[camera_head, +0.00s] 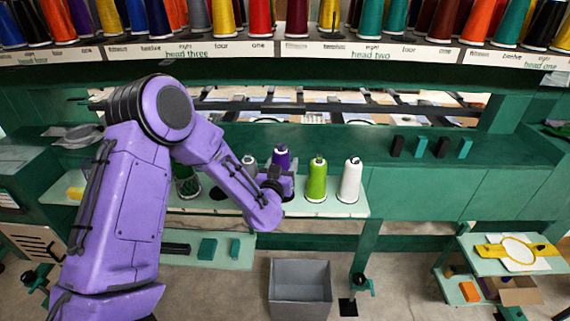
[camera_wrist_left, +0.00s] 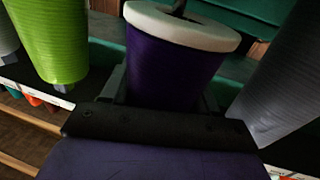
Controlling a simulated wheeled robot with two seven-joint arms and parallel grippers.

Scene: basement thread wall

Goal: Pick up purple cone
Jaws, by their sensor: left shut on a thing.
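The purple cone (camera_head: 281,157) stands upright on the pale shelf in the head view, between a grey cone and a green cone. It also shows close up in the left wrist view (camera_wrist_left: 172,62), with its white base rim towards the top of the picture. My left gripper (camera_head: 279,180) is at the cone, its fingers on either side of it and shut on it. The gripper and wrist hide the cone's lower part in the head view. I cannot tell whether its base touches the shelf. My right gripper is not in view.
The green cone (camera_head: 317,180) and white cone (camera_head: 350,181) stand close on the right. The grey cone (camera_head: 249,165) stands close on the left. An open grey bin (camera_head: 300,284) sits on the floor below. A rack of many cones spans the top.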

